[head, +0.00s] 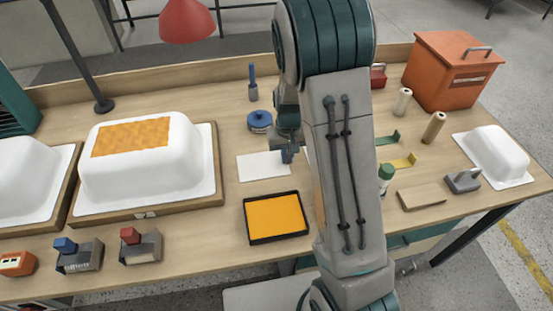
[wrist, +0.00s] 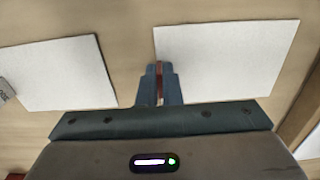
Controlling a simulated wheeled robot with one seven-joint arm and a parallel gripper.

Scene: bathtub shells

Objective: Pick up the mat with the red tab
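Two flat white mats lie on the bench. In the head view one mat (head: 262,167) lies left of my arm, and only a sliver of the other shows beside the arm. In the wrist view one mat (wrist: 232,62) reaches my gripper (wrist: 160,68) and the other mat (wrist: 58,75) lies apart on the left. The blue-grey fingers are close together at the near mat's edge, with a narrow red strip, apparently the red tab (wrist: 159,84), between them. In the head view my gripper (head: 288,156) is low at the visible mat's right edge.
A black-rimmed tray with an orange surface (head: 247,221) lies in front. A white tub shell (head: 142,175) with an orange patch stands left. A blue round-lidded item (head: 259,121) is behind. An orange box (head: 453,70) stands back right.

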